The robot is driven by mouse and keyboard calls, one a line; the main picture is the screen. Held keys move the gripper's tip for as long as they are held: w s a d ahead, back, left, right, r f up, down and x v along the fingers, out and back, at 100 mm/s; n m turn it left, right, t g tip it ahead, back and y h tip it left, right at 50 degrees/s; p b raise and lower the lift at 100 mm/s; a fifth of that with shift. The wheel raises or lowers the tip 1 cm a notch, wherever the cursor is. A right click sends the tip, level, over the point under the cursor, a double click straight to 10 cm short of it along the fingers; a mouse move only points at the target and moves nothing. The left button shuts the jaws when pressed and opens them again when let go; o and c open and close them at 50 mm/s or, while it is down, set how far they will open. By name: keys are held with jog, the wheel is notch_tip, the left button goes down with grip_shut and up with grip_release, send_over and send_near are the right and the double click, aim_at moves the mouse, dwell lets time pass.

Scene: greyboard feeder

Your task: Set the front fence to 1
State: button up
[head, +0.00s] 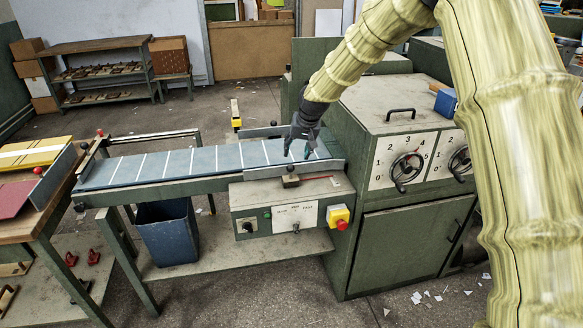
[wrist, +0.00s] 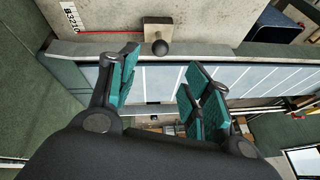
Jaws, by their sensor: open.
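The front fence (head: 248,174) is a grey bar along the near side of the feeder belt, and it also shows in the wrist view (wrist: 215,52). A brown block (head: 291,181) with a dark knob (wrist: 160,47) is attached at the fence. A thin red pointer line (wrist: 110,32) runs from the block to a small white scale (wrist: 72,17). The line lies near the scale's 0 end; the exact reading is too small to tell. My gripper (head: 297,152) is open above the belt by the fence, with its teal-padded fingers (wrist: 160,65) apart and nothing between them.
The belt (head: 180,163) has white cross lines. A control box (head: 265,222) with a red button (head: 340,224) sits below the fence. A machine cabinet (head: 405,240) with dials stands to the right. A blue bin (head: 167,235) is under the belt.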

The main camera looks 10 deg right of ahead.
aim_at(291, 166)
jog(key=shift+p+x, duration=0.7)
jog(key=shift+x, duration=4.7)
grip_shut()
